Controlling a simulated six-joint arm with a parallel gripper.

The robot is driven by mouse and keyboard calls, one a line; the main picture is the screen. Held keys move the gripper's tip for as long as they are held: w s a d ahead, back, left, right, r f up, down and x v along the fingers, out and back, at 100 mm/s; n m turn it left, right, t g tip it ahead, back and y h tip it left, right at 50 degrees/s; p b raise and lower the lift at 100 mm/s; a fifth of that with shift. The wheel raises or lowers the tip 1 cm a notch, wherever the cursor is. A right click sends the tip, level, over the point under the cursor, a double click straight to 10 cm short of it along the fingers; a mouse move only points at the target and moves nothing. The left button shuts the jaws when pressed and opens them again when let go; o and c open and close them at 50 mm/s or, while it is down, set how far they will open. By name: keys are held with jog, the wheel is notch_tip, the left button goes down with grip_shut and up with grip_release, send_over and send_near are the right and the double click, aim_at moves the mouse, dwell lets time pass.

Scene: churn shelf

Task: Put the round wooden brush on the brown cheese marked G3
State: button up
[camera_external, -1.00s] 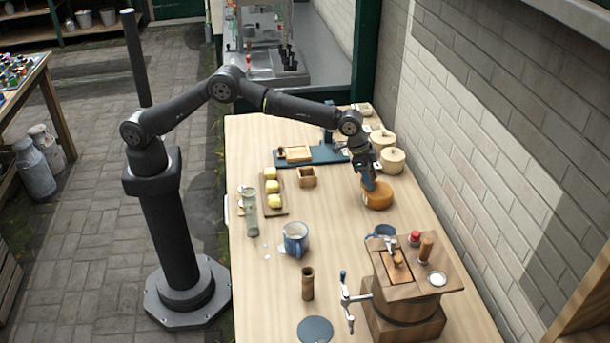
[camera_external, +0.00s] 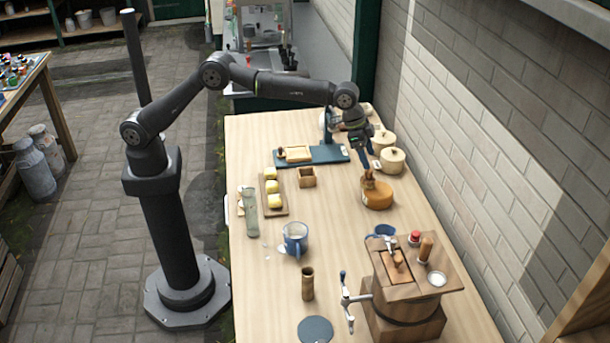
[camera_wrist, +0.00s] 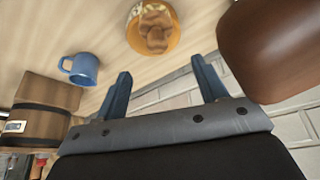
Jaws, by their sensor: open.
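The round wooden brush (camera_external: 369,180) rests on top of the brown cheese (camera_external: 378,197) on the right side of the table. In the wrist view the brush (camera_wrist: 153,30) also sits on the flat top of the orange-brown cheese (camera_wrist: 135,40), with cheese showing around it. The G3 mark is too small to read. My gripper (camera_external: 367,160) is just above and behind the brush in the external view.
A wooden churn (camera_external: 405,310) with a crank stands at the front right. A blue board (camera_external: 330,153) lies at the back.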

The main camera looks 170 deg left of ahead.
aim_at(372, 171)
jog(key=shift+r, duration=1.5)
jog(key=shift+f, duration=0.1)
notch_tip(372, 171, down, 6)
jog(key=shift+f, duration=0.25)
jog(key=x, duration=0.6)
jog(key=shift+s+d, duration=0.1)
jog(key=shift+d, duration=0.1)
notch_tip(372, 171, up, 3)
jog(key=shift+f, duration=0.1)
jog(key=shift+r, duration=0.6)
